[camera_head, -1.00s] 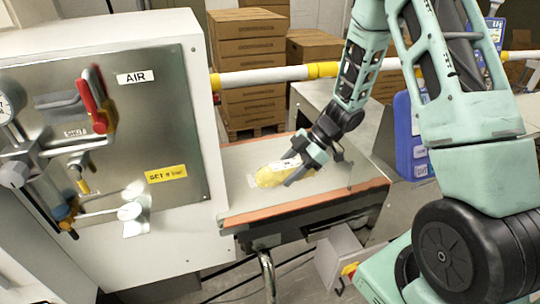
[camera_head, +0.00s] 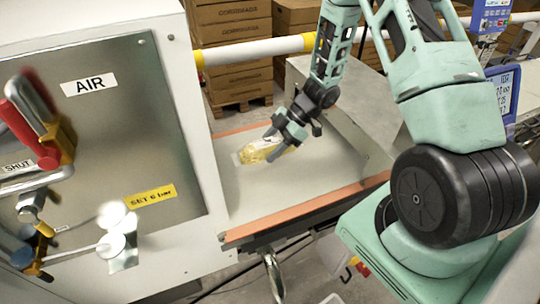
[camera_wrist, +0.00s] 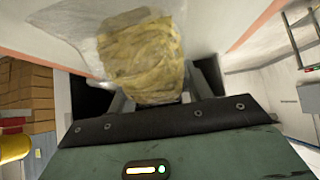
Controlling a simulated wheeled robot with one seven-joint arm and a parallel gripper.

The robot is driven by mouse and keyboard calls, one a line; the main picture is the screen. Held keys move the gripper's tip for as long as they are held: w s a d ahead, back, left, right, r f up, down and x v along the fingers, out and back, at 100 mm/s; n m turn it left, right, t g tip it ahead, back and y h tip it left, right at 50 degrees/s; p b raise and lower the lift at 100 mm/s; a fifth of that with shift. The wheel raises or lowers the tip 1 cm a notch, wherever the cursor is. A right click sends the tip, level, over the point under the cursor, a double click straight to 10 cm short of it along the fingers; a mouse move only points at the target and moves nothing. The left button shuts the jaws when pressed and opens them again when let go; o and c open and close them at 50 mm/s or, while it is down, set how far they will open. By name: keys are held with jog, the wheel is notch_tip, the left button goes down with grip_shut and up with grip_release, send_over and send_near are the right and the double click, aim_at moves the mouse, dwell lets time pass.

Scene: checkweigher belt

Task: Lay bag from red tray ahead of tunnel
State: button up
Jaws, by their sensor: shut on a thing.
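A clear bag with yellow contents (camera_head: 262,149) is at my gripper (camera_head: 284,143), over the pale belt (camera_head: 262,190). My gripper is shut on one end of the bag, and the bag also shows between the fingers in the wrist view (camera_wrist: 142,55). The bag lies flat, low at the belt; I cannot tell whether it rests on it. The white cabinet (camera_head: 185,120) stands at the left end of the belt. No tunnel opening and no red tray can be made out.
Orange-red strips (camera_head: 300,212) edge the belt. A steel panel with an AIR label (camera_head: 88,86) and a red-handled valve (camera_head: 32,125) faces the near left. A white and yellow rail (camera_head: 255,50) runs behind the belt. Stacked cartons (camera_head: 232,45) stand beyond it.

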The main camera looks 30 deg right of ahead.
aim_at(270, 166)
jog(key=shift+f, duration=2.25)
jog(key=shift+f, duration=0.15)
jog(key=o, duration=1.2)
jog(key=shift+r, duration=0.25)
jog(key=v, duration=0.7)
jog(key=shift+d+b, duration=0.2)
jog(key=shift+b, duration=0.15)
